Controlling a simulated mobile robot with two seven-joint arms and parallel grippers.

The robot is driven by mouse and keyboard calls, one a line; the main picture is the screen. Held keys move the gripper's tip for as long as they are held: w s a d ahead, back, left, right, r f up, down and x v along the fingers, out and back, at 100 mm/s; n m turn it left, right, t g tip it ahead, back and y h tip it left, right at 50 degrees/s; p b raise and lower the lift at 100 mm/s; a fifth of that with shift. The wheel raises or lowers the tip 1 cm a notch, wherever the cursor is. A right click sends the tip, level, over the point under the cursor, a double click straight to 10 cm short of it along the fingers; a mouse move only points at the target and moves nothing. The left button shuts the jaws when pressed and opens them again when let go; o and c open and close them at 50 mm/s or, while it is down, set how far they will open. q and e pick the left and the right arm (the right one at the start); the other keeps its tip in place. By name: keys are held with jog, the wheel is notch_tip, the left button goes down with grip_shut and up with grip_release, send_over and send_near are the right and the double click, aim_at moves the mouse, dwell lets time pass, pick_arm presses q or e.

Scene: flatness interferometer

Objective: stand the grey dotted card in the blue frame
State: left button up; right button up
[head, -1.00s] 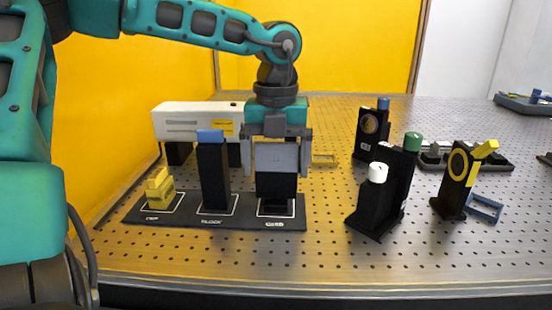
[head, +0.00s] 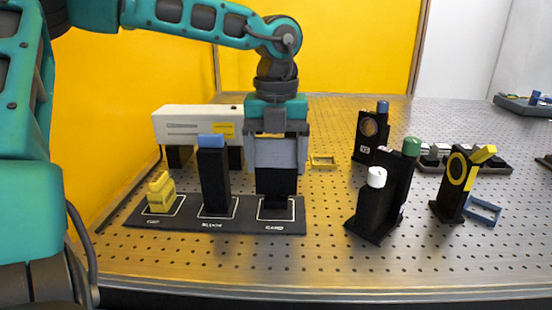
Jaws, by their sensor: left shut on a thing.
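My left gripper (head: 277,150) is above the "CARD" spot of the black tray (head: 180,222). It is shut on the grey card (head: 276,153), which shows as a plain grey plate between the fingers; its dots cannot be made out. A black upright piece (head: 276,185) shows directly below the card; I cannot tell whether they touch. The blue frame (head: 484,211) is at the right, low on the perforated table, beside the black post with a yellow ring. My right gripper is not in view.
A blue-topped black block (head: 213,175) and a yellow piece (head: 161,192) stand on the tray. A yellow frame (head: 323,160) lies behind. The front middle is clear.

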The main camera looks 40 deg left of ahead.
aim_at(276, 139)
pick_arm(q)
jog(key=shift+r+p, duration=1.35)
jog(key=shift+r, duration=1)
